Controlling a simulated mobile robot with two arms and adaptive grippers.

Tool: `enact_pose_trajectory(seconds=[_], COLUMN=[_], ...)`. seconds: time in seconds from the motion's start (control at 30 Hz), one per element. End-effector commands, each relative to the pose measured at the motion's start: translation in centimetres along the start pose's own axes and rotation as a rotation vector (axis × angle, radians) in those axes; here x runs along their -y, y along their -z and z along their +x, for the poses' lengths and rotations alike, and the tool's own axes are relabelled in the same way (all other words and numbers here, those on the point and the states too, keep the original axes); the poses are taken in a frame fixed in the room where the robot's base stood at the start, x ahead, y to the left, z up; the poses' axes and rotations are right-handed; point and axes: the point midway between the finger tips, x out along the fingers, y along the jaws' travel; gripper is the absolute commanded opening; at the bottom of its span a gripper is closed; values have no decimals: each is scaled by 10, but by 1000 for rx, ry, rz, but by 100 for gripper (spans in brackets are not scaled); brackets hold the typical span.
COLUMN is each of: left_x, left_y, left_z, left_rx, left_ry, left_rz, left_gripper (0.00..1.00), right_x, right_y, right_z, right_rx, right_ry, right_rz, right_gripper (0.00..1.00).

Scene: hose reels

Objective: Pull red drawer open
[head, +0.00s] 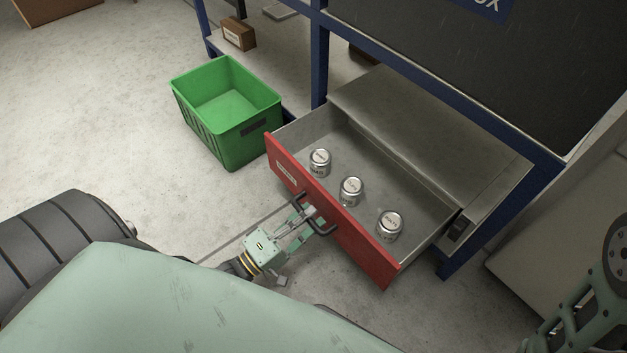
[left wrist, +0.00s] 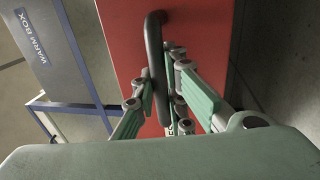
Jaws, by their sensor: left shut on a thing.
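The red drawer (head: 352,240) stands pulled out from its grey cabinet under the blue-framed bench. Its inside is open to view, with three silver cans (head: 351,190) standing in it. A dark bar handle (head: 326,229) is on its red front. My left gripper (head: 312,215) is at the front and shut on the handle. In the left wrist view, the fingers (left wrist: 164,95) close around the dark handle (left wrist: 154,55) against the red front (left wrist: 190,30). My right arm shows in part at the lower right of the head view; its fingertips are not in sight.
An empty green crate (head: 228,100) stands on the floor, close to the drawer's left end. A small brown box (head: 238,33) sits on the low shelf behind. Blue bench legs (head: 319,62) frame the cabinet. Open concrete floor lies to the left.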

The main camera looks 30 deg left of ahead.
Motion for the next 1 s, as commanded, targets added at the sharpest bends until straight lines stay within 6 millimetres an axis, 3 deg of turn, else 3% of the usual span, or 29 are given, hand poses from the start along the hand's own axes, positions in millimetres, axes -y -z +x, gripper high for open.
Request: enact_pose_trajectory(seconds=[0.3,0.33,0.53,0.87,1.0], left_x=[1,1,0,0,1], left_y=[0,0,0,0,0], left_z=[-1,-1,-1,-2,-16], left_rx=[1,1,1,0,1], left_ry=[2,2,1,1,4], left_rz=[0,0,0,0,0], left_gripper=[0,13,30,31,31], right_x=[0,0,0,0,0], right_y=[0,0,0,1,0], right_z=[0,0,0,0,0], right_rx=[1,1,1,-4,-3], right_ry=[0,0,0,1,1], right_rz=[0,0,1,-1,-1], right_gripper=[40,40,40,40,40])
